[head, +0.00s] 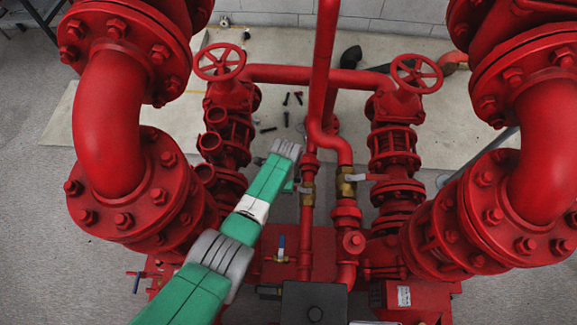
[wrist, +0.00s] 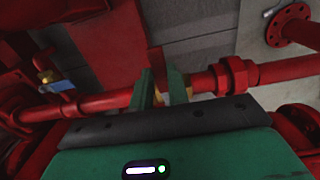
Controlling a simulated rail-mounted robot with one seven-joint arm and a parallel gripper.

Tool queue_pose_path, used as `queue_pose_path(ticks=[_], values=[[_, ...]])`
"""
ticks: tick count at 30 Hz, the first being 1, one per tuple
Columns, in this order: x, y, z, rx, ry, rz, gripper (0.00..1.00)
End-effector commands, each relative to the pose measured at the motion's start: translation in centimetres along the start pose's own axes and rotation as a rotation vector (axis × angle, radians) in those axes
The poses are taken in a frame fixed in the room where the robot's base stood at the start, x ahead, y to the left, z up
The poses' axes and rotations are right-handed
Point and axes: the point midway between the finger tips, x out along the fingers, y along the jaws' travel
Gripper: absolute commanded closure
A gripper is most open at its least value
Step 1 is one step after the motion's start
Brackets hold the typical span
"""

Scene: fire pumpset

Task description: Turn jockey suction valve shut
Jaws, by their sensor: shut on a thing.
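A small brass valve (head: 308,192) sits on the thin left-hand vertical red pipe in the middle of the head view. My gripper (head: 297,187) is beside it on its left, mostly hidden under my own wrist. In the wrist view my gripper's green fingers (wrist: 162,88) are closed around a red lever (wrist: 156,62) in front of the red pipe. A bit of brass body (wrist: 188,91) shows just right of the fingers. The lever's exact angle to the pipe is hard to tell.
Another brass valve (head: 346,182) with a red lever is on the pipe to the right. A blue-handled valve (head: 281,247) is lower down. Large flanged red pipes (head: 108,120) and red handwheels (head: 220,62) crowd both sides. Several dark bolts lie on the floor behind.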

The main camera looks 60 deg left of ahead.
Motion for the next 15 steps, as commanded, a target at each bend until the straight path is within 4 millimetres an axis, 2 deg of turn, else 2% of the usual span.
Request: queue_pose_path(ticks=[4,5,8,15], values=[[0.00,-0.03,-0.05,0.002,0.000,-0.001,1.00],[0.00,-0.03,-0.05,0.002,0.000,-0.001,0.79],[0.00,-0.02,-0.05,0.002,0.000,-0.001,0.61],[-0.05,-0.01,-0.04,0.001,0.000,-0.001,0.61]])
